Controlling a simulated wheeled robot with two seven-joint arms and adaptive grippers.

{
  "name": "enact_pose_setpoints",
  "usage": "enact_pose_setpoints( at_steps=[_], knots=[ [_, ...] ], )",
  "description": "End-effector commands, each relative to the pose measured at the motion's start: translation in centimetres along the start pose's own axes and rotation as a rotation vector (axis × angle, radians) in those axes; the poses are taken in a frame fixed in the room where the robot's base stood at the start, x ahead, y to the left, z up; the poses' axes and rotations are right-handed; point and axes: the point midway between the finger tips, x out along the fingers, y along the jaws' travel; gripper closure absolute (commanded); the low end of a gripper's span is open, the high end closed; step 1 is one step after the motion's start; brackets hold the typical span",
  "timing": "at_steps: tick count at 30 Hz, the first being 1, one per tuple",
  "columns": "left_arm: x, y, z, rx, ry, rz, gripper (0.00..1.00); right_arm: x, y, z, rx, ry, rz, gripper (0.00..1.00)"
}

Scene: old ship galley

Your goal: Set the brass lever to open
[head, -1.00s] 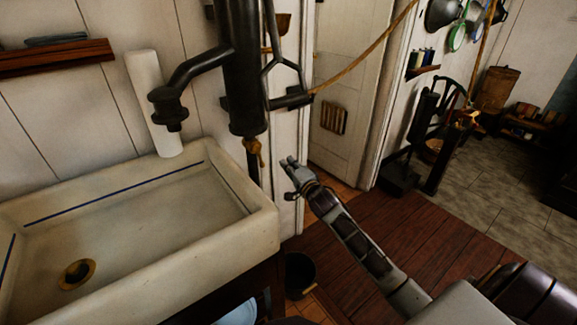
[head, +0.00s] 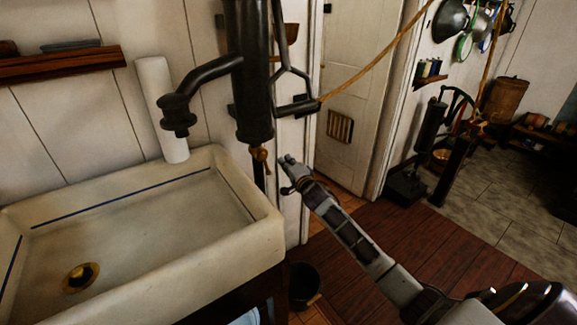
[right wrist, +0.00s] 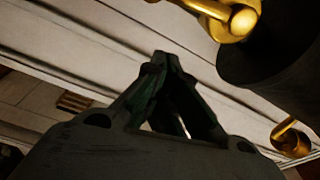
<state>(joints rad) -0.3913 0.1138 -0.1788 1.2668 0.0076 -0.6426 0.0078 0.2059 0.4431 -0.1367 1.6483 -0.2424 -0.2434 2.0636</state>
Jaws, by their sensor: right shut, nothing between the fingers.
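The brass lever (head: 260,155) is a small brass piece at the lower end of the black pump (head: 252,90), right of the sink. Its exact setting is too small to tell in the head view. In the right wrist view a brass piece (right wrist: 236,22) shows at the top, beside the dark round pump body (right wrist: 275,55). My right gripper (head: 285,163) is shut and empty, just right of the brass lever, with a small gap in the picture. Its closed fingertips (right wrist: 161,62) show in the right wrist view, below and left of the brass piece. My left gripper is out of view.
A white sink (head: 150,235) with a brass drain fills the left. A rope (head: 375,58) runs from the pump handle (head: 297,106) to the upper right. A dark bucket (head: 303,283) stands on the floor below. Another brass fitting (right wrist: 289,138) shows in the right wrist view.

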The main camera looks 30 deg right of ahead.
Motion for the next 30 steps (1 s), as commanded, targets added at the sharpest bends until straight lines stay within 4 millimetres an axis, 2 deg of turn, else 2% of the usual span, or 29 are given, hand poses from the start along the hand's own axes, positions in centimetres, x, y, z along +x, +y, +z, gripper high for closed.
enact_pose_setpoints(
  at_steps=[8, 18, 30],
  knots=[
    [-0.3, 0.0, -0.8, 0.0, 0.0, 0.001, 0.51, 1.6, 0.0, 0.1, -0.001, 0.0, 0.0, 1.0],
    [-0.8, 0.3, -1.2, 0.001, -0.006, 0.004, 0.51, 0.5, 0.1, 2.9, 0.001, -0.001, 0.001, 1.0],
    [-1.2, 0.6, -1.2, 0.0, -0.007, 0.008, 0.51, 0.1, 0.0, 3.8, 0.0, 0.0, 0.001, 1.0]
  ],
)
